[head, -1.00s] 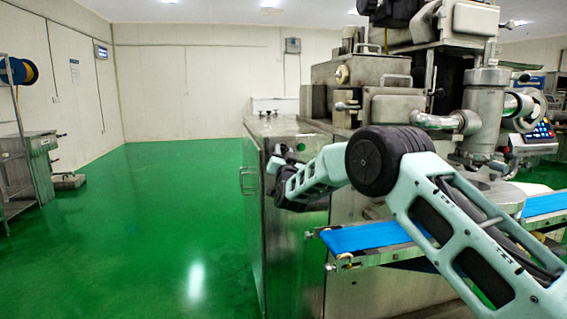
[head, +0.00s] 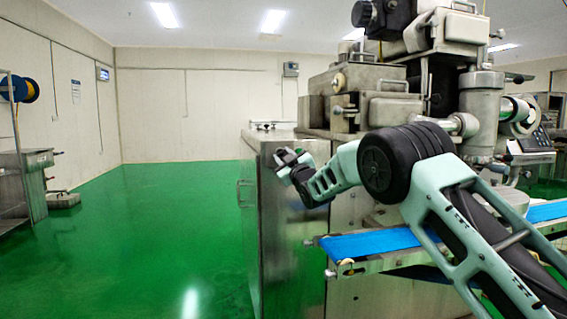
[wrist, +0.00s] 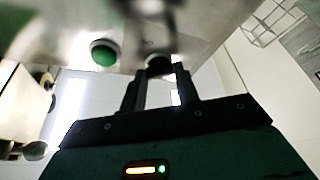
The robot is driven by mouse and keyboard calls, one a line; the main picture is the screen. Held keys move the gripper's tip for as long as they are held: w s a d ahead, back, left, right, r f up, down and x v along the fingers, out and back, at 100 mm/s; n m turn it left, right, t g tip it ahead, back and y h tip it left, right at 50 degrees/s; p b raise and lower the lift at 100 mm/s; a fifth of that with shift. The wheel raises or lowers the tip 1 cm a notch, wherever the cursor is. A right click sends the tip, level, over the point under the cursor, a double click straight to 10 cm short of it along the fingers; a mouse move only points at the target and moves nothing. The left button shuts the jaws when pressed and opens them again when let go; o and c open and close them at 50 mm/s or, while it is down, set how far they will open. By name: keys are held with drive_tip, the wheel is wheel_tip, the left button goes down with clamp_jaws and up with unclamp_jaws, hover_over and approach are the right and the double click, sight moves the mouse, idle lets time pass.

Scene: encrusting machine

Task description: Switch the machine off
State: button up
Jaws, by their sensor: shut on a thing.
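The encrusting machine (head: 395,110) stands at the right in the head view, with a steel cabinet (head: 290,240) below it. My gripper (head: 283,158) is at the upper front of the cabinet. In the wrist view my gripper (wrist: 160,72) has its two fingers either side of a small dark knob (wrist: 157,65) on the blurred steel panel and is shut on it. A round green button (wrist: 103,53) sits on the same panel, left of the fingers and apart from them. The knob's turned position cannot be told. My gripper hides this part of the panel in the head view.
A blue conveyor belt (head: 370,242) juts from the machine below my arm. A control panel with a keypad (head: 533,140) is at the right. A steel table (head: 32,185) stands at the far left. The green floor (head: 165,225) between is clear.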

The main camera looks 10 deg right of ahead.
drive_tip(key=shift+f+n+g+y, duration=0.15)
drive_tip(key=shift+n+g+y, duration=0.15)
drive_tip(key=shift+n, duration=0.8)
drive_tip(key=o, duration=1)
drive_tip(key=b+v, duration=0.1)
drive_tip(key=v, duration=0.7)
drive_tip(key=b+v, duration=0.1)
drive_tip(key=v, duration=0.8)
drive_tip(key=shift+s+d, duration=0.15)
drive_tip(key=shift+d, duration=0.15)
